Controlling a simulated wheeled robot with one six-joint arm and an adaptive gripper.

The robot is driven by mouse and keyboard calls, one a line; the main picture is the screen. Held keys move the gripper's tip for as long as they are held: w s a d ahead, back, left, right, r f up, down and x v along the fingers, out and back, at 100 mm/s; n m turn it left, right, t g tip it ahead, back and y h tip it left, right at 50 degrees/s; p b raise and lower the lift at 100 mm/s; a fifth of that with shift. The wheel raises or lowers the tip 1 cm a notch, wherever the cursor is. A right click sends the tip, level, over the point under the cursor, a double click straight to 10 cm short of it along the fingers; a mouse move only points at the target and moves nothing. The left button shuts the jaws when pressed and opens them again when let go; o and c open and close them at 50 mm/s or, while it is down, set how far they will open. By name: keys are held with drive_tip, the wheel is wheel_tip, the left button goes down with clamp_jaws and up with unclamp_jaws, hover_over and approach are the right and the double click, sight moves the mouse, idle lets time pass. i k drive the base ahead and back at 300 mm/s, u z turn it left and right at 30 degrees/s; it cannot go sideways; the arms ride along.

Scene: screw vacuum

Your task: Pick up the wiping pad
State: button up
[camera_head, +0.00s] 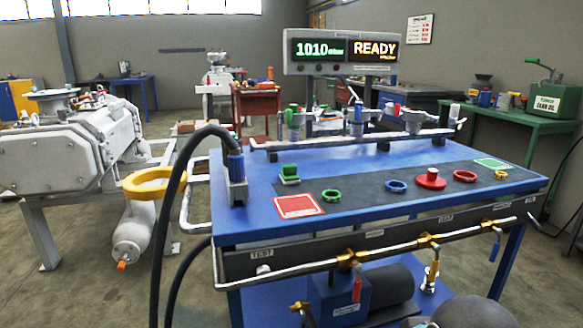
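A small green block (289,172) with a raised top sits on the left part of the blue bench top (255,215). It looks most like the wiping pad, but I cannot tell for certain at this size. It stands upright, apart from the things around it, just behind a red square marked area (298,206). My gripper is not in view. A rounded grey shape at the bottom right edge may be part of my arm.
Green (332,195), blue (396,186), red (465,176) and yellow (501,175) rings and a red knobbed disc (431,180) lie on the dark strip. A black hose (170,210) arches at the left. A metal rail (390,248) runs along the front.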

sight(289, 176)
drive_tip(key=k, duration=0.5)
drive_tip(key=u, duration=1.15)
drive_tip(key=i, duration=1.1)
drive_tip(key=z, duration=0.9)
